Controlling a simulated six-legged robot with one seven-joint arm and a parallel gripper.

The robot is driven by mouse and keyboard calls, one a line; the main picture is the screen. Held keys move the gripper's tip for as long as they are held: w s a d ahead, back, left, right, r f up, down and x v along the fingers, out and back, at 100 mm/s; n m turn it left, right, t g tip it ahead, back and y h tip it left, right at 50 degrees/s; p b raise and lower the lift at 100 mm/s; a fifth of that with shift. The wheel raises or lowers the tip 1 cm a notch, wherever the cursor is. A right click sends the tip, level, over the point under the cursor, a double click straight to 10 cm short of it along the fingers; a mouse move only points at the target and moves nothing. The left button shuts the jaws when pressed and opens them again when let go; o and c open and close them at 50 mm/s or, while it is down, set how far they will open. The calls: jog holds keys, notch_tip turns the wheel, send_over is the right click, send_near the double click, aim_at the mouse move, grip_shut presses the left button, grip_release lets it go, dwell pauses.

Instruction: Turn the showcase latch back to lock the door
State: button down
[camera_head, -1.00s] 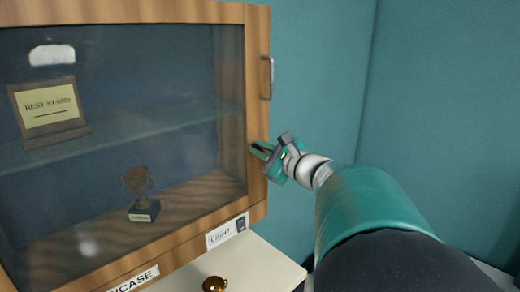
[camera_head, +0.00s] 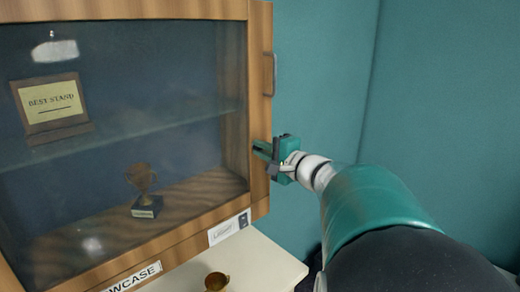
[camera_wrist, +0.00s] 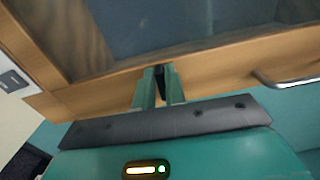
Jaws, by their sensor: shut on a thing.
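The showcase door (camera_head: 258,118) has a wooden frame around a glass pane and looks closed. My gripper (camera_head: 262,149) is at the right stile of the door, below the metal handle. In the wrist view its two green fingers (camera_wrist: 159,78) reach to the wood and are shut on a small dark piece, the latch (camera_wrist: 160,73). The fingers hide most of the latch, so its exact angle is hard to tell. In the head view the latch is hidden behind the fingers.
The metal door handle (camera_head: 269,75) stands out above my gripper and also shows in the wrist view (camera_wrist: 285,80). A small brass cup (camera_head: 216,281) sits on the pale counter (camera_head: 262,258). Free space lies right of the showcase.

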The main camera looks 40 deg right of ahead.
jog(key=shift+n, duration=0.4)
jog(key=c, duration=1.5)
grip_release()
jog(key=s, duration=1.3)
jog(key=shift+s+d, duration=0.2)
jog(key=shift+s, duration=0.2)
